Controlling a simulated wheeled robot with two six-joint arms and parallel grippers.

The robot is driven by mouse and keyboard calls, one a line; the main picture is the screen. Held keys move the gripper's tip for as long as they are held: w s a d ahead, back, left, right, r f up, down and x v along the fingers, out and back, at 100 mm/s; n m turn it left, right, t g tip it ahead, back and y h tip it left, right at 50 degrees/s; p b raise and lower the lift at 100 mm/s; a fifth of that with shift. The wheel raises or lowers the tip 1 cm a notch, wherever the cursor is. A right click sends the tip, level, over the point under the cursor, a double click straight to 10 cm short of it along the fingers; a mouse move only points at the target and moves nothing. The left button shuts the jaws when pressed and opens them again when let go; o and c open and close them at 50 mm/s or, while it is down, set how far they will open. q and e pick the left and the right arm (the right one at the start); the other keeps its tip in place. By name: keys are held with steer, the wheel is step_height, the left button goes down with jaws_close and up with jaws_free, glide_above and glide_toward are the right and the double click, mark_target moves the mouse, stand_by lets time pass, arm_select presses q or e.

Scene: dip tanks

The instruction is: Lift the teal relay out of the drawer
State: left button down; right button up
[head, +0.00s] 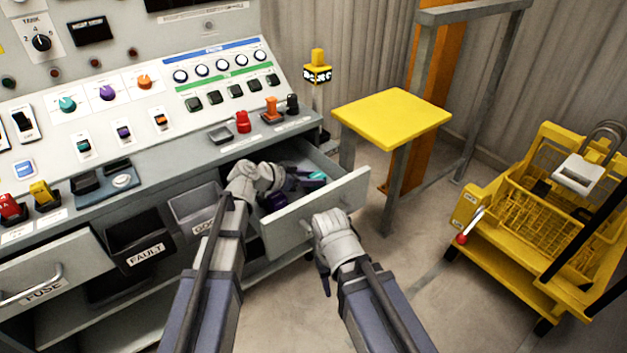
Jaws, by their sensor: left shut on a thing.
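The drawer (352,192) under the sloped console is pulled open. The teal relay (317,176) is inside it toward the right, at the tips of my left gripper (306,181). My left gripper reaches in over the drawer's left side and is shut on the relay, which it partly hides. I cannot tell whether the relay touches the drawer floor. A purple relay (276,201) lies in the drawer nearer the front, below my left gripper. My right gripper (318,250) is outside, by the drawer's front panel; its finger opening is not clear.
Left of the drawer are a grey bin (194,207) and a dark FAULT bin (140,240). A yellow-topped stand (392,117) is beyond the drawer to the right. A yellow cart (510,262) stands far right. Floor between drawer and cart is mostly clear.

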step_height(320, 180, up, 10)
steer(key=p, duration=1)
